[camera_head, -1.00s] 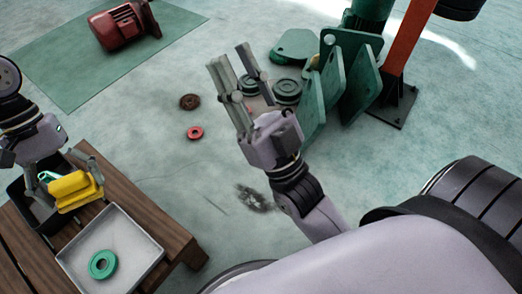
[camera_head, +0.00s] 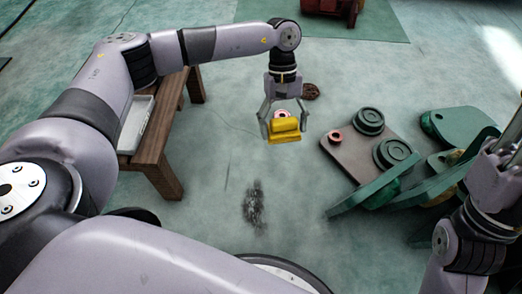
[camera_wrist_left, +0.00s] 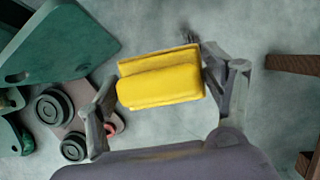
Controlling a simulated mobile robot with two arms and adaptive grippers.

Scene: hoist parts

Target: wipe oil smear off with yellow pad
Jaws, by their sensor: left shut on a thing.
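The yellow pad (camera_head: 284,133) is held between the fingers of my left gripper (camera_head: 284,124), in the air above the floor. In the left wrist view my left gripper (camera_wrist_left: 160,100) is shut on the pad (camera_wrist_left: 160,80) from both sides. The oil smear (camera_head: 255,206) is a dark patch on the floor, below and left of the pad in the head view. Part of a dark smear (camera_wrist_left: 190,34) shows just beyond the pad in the wrist view. My right gripper (camera_head: 502,150) is at the right edge, away from the smear and partly cut off.
A wooden table (camera_head: 166,170) with a pale tray (camera_head: 136,122) stands left of the smear. Green plates (camera_head: 375,195) and round parts (camera_head: 398,152) lie on the right. Floor around the smear is clear.

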